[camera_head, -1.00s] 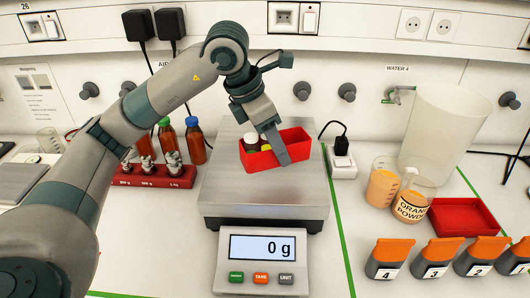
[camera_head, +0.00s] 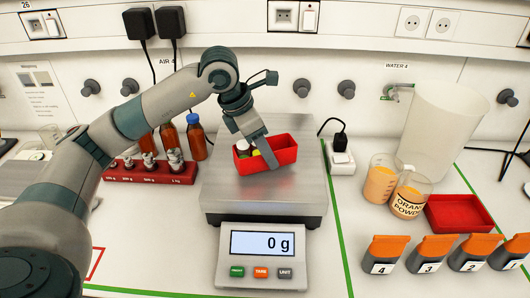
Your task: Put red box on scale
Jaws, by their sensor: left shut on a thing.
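The red box (camera_head: 286,151) is an open tray with small bottles or caps inside, one white-topped and one yellow-green. It appears over the metal plate of the scale (camera_head: 225,185). The scale's display reads 0 g. My left gripper (camera_head: 268,160) comes down from above and is shut on the near wall of the red box. One finger shows outside the wall; the other is hidden. I cannot tell whether the box touches the plate. My right gripper is not in view.
A weight rack (camera_head: 150,178) and brown bottles (camera_head: 195,140) stand left of the scale. A white socket block (camera_head: 342,165) is close on its right. Orange powder beakers (camera_head: 409,203), another red tray (camera_head: 460,213) and orange-topped containers (camera_head: 383,255) stand further right.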

